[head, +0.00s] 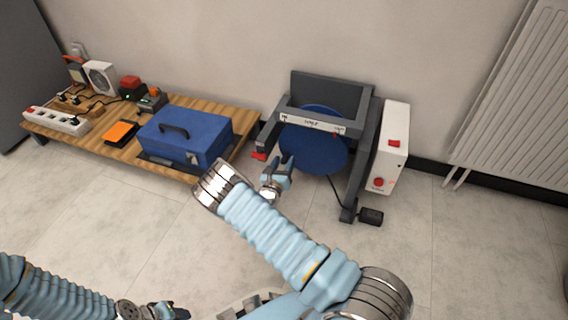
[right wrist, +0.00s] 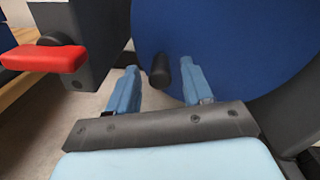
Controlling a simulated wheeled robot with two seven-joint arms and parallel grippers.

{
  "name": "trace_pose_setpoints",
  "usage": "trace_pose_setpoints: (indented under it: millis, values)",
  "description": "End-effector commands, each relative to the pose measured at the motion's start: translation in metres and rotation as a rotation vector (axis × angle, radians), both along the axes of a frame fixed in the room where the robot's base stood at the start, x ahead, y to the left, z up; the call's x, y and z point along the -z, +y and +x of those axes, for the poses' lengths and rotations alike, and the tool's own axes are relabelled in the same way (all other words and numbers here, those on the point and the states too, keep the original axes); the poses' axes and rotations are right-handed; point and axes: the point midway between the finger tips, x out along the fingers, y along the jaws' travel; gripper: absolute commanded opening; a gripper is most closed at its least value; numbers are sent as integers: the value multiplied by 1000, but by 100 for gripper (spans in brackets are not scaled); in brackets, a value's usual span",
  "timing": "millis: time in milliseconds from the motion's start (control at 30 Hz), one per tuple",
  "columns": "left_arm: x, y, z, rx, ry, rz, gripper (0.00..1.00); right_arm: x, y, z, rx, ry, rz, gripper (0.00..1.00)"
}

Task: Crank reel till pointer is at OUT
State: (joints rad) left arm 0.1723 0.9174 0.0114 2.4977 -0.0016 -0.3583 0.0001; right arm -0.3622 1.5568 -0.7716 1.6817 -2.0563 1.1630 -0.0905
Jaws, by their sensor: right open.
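The reel is a blue disc (head: 308,150) in a dark grey frame (head: 325,95) on the floor by the wall. A white scale strip (head: 312,123) crosses the frame's front; its middle word looks like HALF, and the end words are too small to read. A small red mark, perhaps the pointer, shows near the strip's right end. My right gripper (head: 279,170) is at the reel's lower left face. In the right wrist view its open fingers stand either side of a black crank knob (right wrist: 161,74), with visible gaps. My left gripper (head: 166,311) is at the bottom edge, its jaws unclear.
A red lever (right wrist: 45,58) juts from the frame's left side, close to my right gripper. A white box with red buttons (head: 390,150) stands right of the frame, and a black pedal (head: 370,216) lies below. A low wooden table (head: 165,171) holds a blue toolbox (head: 188,135).

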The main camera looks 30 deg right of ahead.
Motion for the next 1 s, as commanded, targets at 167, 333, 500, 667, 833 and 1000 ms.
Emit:
trace_pose_setpoints:
  millis: [167, 333, 500, 667, 833, 1000]
  values:
    - [2, 0, 0, 0, -1, 0, 38, 0, -8, 7, -1, 1, 0, 51]
    - [2, 0, 0, 0, -1, 0, 38, 0, -8, 7, -1, 1, 0, 51]
    - [2, 0, 0, 0, -1, 0, 38, 0, -8, 7, -1, 1, 0, 35]
    - [2, 0, 0, 0, -1, 0, 38, 0, -8, 7, -1, 1, 0, 11]
    - [2, 0, 0, 0, -1, 0, 38, 0, -7, 7, -1, 0, 0, 0]
    - [-9, 0, 0, 0, 0, 0, 38, -11, -9, 6, 0, -44, 39, 0]
